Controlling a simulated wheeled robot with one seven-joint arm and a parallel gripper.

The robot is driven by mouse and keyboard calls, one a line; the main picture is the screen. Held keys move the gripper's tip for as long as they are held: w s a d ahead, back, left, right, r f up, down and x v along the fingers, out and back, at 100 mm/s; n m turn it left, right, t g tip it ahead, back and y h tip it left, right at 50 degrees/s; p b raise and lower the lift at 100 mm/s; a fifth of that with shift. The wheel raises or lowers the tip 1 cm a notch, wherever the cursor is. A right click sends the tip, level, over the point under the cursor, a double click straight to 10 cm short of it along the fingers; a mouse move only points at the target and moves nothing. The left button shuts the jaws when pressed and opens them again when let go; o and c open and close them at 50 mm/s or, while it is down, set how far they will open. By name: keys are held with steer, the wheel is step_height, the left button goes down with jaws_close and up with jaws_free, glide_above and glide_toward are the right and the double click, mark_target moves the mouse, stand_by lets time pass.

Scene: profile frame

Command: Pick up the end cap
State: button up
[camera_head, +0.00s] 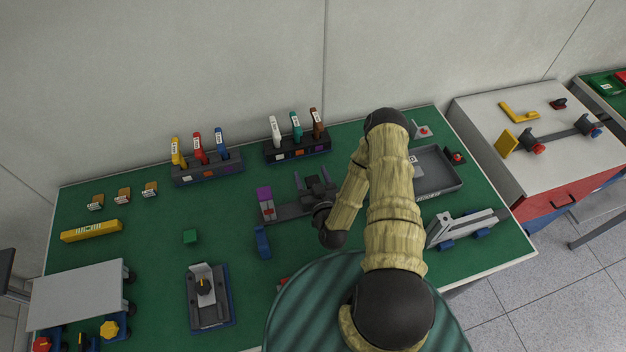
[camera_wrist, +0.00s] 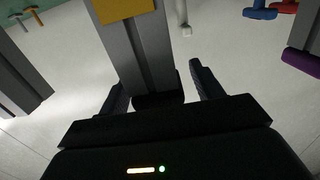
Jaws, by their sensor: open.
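My gripper (camera_head: 318,183) is low over the middle of the green table, by a dark grey fixture bar (camera_head: 292,212). In the wrist view its two dark fingers (camera_wrist: 160,88) are apart. A grey profile (camera_wrist: 150,50) comes down between them, with a yellow piece (camera_wrist: 122,8) at the top. A small black block (camera_wrist: 158,101) sits at the profile's near end, between the fingers; it may be the end cap. I cannot tell whether the fingers touch it. The arm hides part of the table in the head view.
Two racks of labelled tools, left (camera_head: 208,173) and right (camera_head: 297,148), stand at the back. A purple block (camera_head: 265,194) is left of my gripper. A grey tray (camera_head: 437,187) and a tilted profile piece (camera_head: 462,227) are on the right.

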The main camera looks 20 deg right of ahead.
mark_target(312, 176)
steer(key=shift+w, duration=0.1)
steer(key=shift+c, duration=0.4)
steer(key=c, duration=1.1)
steer(key=shift+o, duration=0.2)
steer(key=shift+r, duration=0.1)
step_height(312, 176, up, 10)
steer(key=b, duration=0.2)
steer(key=shift+b, duration=0.4)
step_height(312, 176, down, 7)
steer(key=b, duration=0.6)
steer(key=shift+d, duration=0.1)
steer(key=shift+b, duration=0.65)
stand_by(1.1)
steer(key=shift+f+b, duration=1.45)
steer(key=shift+f, duration=0.2)
stand_by(0.6)
